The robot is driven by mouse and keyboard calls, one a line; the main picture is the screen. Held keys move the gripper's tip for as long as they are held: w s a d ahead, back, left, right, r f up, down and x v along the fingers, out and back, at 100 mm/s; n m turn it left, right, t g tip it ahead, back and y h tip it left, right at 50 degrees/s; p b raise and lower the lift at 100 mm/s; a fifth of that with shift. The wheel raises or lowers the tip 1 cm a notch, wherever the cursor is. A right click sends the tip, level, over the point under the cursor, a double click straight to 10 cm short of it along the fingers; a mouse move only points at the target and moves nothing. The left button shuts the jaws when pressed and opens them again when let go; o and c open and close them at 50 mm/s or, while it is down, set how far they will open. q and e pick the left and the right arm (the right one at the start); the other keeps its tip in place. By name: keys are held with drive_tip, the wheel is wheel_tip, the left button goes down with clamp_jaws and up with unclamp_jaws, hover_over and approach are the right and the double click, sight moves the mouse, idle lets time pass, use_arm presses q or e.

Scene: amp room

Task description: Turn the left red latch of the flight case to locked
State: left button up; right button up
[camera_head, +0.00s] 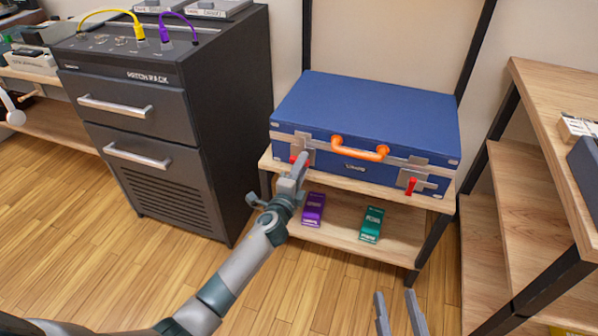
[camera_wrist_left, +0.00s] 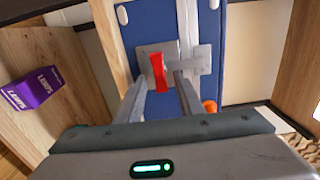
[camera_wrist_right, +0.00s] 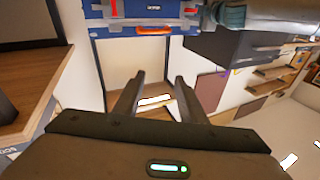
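The blue flight case (camera_head: 365,110) lies closed on the wooden shelf unit, with an orange handle (camera_head: 360,148) on its front. Its left red latch (camera_wrist_left: 159,72) sits on a grey metal plate. In the head view my left gripper (camera_head: 299,165) mostly hides that latch. In the left wrist view my left gripper (camera_wrist_left: 160,82) is open, with its fingers on either side of the red lever and gaps visible; contact cannot be told. The right red latch (camera_head: 411,186) hangs at the case's front right. My right gripper (camera_head: 396,296) is open and empty, low in front of the shelf.
A purple box (camera_head: 313,209) and a green box (camera_head: 371,224) stand on the lower shelf. A black patch rack (camera_head: 185,120) with drawers is at the left. A wooden shelf (camera_head: 545,100) stands close at the right. The floor in front is clear.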

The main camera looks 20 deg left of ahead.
use_arm(q)
drive_tip(key=shift+s, duration=0.1)
